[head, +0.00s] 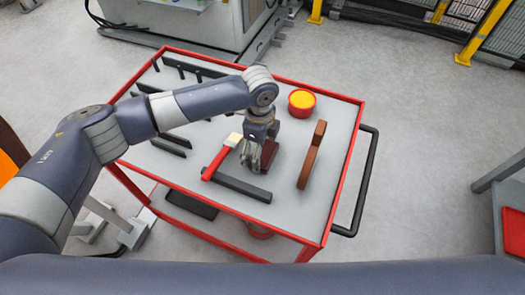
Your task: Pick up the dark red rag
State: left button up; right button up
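The dark red rag (270,156) lies on the grey top of the red-rimmed cart (338,140), near its middle. It looks like a small dark red block shape, partly hidden by my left gripper. My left gripper (253,166) points down right at the rag's left side, low over the cart top. Its fingers look dark and blurred, and I cannot tell whether they are open or shut, or touch the rag. My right gripper is not in view.
A red-handled tool (220,160) and a black bar (243,188) lie close to the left gripper. A brown tool (312,156) lies to the right, and a red pot with yellow contents (301,102) stands behind. Several black pieces line the cart's left side. A black handle (368,180) juts out right.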

pick_arm(q)
notch_tip(320, 180, up, 10)
jog(key=shift+b, duration=0.85)
